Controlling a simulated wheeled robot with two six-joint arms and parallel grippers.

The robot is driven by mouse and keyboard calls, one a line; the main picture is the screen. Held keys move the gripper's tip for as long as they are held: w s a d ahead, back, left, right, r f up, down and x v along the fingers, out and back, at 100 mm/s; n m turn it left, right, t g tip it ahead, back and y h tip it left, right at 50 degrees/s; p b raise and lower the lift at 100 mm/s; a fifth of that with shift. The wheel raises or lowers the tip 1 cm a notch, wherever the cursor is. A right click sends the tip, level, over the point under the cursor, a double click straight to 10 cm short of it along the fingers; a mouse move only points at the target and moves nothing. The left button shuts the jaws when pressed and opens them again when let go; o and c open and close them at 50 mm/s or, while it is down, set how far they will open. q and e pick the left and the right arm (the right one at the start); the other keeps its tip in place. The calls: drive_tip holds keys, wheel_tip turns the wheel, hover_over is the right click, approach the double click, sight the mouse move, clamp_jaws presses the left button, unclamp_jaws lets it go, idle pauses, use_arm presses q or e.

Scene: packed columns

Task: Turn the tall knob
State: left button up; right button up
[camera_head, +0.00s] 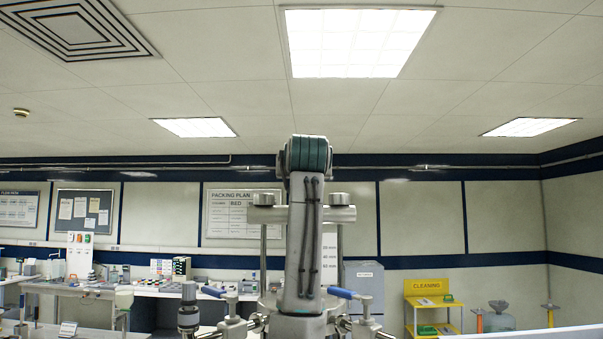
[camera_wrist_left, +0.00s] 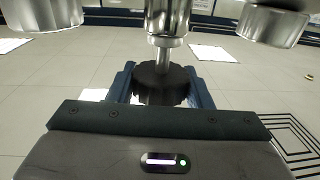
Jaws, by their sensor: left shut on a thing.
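The left wrist view shows a dark round knob (camera_wrist_left: 160,82) with a ribbed edge, on a shiny metal stem (camera_wrist_left: 166,22). The blue fingers of my left gripper (camera_wrist_left: 160,90) stand on both sides of it and are shut on it. In the head view an arm link of mine stands upright in front of the metal column apparatus (camera_head: 345,214). The knob and my left gripper are hidden there. My right gripper is in neither view.
Round metal nuts (camera_wrist_left: 40,12) flank the stem in the wrist view. Blue-handled valves (camera_head: 342,293) stick out at both sides of the apparatus. A bench with lab items (camera_head: 150,290) runs along the back left wall. A yellow cleaning cart (camera_head: 432,290) stands at right.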

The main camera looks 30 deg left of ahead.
use_arm(q)
drive_tip(key=shift+n+g+y, duration=0.3)
drive_tip(key=shift+y, duration=0.1)
drive_tip(key=n+g+y, duration=0.3)
drive_tip(key=g, duration=0.1)
drive_tip(key=shift+d+r+y, duration=0.1)
drive_tip(key=shift+y, duration=0.2)
drive_tip(key=n+g+y, duration=0.1)
drive_tip(key=n+g, duration=0.2)
drive_tip(key=g, duration=0.1)
drive_tip(key=n+g+y, duration=0.1)
drive_tip(key=n+g, duration=0.1)
drive_tip(key=g, duration=0.1)
drive_tip(key=shift+n+g+y, duration=0.4)
drive_tip(key=o, duration=1)
